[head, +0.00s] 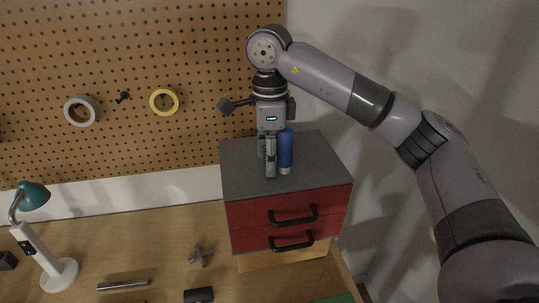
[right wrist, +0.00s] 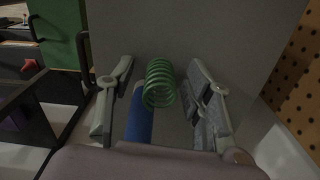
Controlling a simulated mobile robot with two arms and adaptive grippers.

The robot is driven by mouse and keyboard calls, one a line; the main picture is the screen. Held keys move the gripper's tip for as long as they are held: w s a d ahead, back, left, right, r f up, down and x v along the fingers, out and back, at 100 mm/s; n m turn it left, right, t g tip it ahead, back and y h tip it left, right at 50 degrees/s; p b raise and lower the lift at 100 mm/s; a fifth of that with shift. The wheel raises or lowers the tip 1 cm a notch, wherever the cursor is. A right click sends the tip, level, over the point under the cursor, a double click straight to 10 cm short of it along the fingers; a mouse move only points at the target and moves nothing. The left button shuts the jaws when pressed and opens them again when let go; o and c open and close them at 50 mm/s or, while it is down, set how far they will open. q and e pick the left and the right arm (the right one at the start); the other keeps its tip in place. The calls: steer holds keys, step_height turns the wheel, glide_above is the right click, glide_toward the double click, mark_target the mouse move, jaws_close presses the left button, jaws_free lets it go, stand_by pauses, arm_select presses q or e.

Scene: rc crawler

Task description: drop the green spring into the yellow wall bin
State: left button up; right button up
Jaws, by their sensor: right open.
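The green spring (right wrist: 160,84) shows in the right wrist view between the two fingers of my right gripper (right wrist: 160,95), with a gap on each side. My right gripper is open; in the head view it (head: 268,160) points down over the grey top of the red drawer cabinet (head: 240,172). I cannot make out the spring in the head view, where the gripper covers that spot. I see no yellow wall bin in either view. My left gripper is not in view.
The pegboard (head: 200,55) behind holds tape rolls.

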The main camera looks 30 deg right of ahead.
steer(key=shift+c, duration=0.4)
steer(key=c, duration=0.9)
steer(key=shift+r, duration=0.15)
steer(key=shift+r, duration=0.55)
step_height(320, 180, up, 19)
steer(key=shift+f+p, duration=0.2)
steer(key=shift+p, duration=0.75)
